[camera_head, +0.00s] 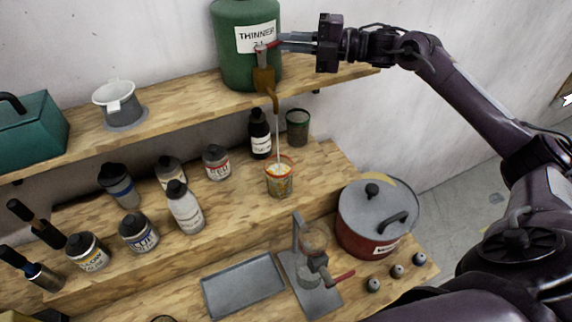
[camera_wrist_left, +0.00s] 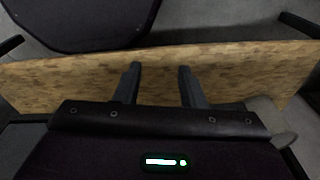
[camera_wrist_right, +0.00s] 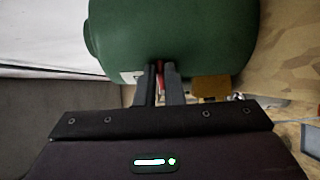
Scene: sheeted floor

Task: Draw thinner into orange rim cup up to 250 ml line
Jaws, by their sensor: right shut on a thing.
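The green thinner drum (camera_head: 248,70) stands on the upper shelf with a brass tap (camera_head: 264,80) at its front. My right gripper (camera_head: 272,45) is shut on the red tap lever (camera_head: 265,46); the lever also shows between its fingers in the right wrist view (camera_wrist_right: 160,70). A pale stream (camera_head: 277,125) runs from the spout down into the orange rim cup (camera_head: 280,183) on the middle shelf. Pale liquid shows inside the cup; I cannot read its level against the lines. My left gripper (camera_wrist_left: 158,80) is open and empty over a wooden surface.
A red pot with a grey lid (camera_head: 377,210), a small press (camera_head: 310,262) and a grey tray (camera_head: 243,285) are on the lower level.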

